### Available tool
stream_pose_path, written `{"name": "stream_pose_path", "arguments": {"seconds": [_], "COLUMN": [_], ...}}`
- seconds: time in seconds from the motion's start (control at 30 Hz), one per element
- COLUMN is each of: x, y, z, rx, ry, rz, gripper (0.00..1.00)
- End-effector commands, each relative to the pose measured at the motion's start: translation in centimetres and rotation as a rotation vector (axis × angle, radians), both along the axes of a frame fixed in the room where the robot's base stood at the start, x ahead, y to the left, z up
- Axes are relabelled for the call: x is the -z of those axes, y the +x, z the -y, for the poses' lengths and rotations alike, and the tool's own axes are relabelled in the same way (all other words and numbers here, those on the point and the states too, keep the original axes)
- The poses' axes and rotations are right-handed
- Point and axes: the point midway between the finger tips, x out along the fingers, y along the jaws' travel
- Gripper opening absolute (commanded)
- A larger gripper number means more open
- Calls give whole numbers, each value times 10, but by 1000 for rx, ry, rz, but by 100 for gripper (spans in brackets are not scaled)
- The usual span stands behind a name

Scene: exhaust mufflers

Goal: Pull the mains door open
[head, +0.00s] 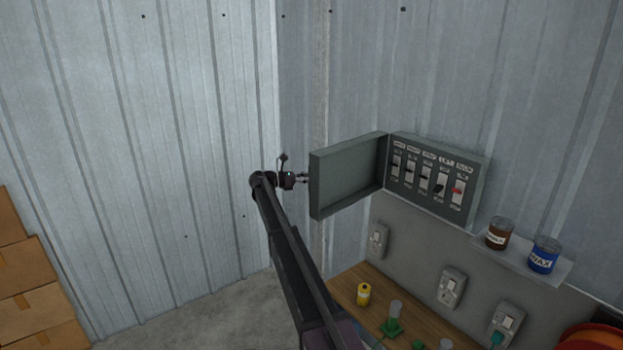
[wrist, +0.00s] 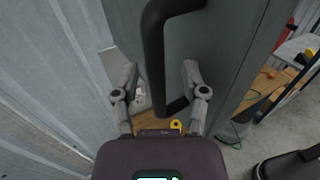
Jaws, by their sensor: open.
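The mains door (head: 347,175) is a grey-green panel hinged at the left side of the mains box (head: 437,177). It stands wide open, swung out to the left, and the switches in the box are exposed. My gripper (head: 303,178) is at the door's outer left edge in the head view. In the wrist view, the door (wrist: 222,50) carries a black bar handle (wrist: 154,60). The open fingers of my gripper (wrist: 160,82) stand on either side of this handle, with gaps visible. The handle is hidden behind the door in the head view.
A shelf (head: 548,268) with a brown tin (head: 499,233) and a blue wax tin (head: 543,255) is right of the box. Below are wall sockets (head: 452,288) and a wooden bench (head: 348,284) with a yellow can (head: 363,294). Corrugated walls meet behind my arm; cardboard boxes (head: 30,280) are left.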

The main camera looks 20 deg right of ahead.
Motion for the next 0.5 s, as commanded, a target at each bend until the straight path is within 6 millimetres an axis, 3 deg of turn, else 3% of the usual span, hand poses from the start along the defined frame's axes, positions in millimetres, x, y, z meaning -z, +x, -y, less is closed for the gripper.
{"name": "stream_pose_path", "arguments": {"seconds": [0.5], "x": [0], "y": [15], "z": [-75], "rx": [-2], "ry": [-1], "rz": [0], "gripper": [57]}}
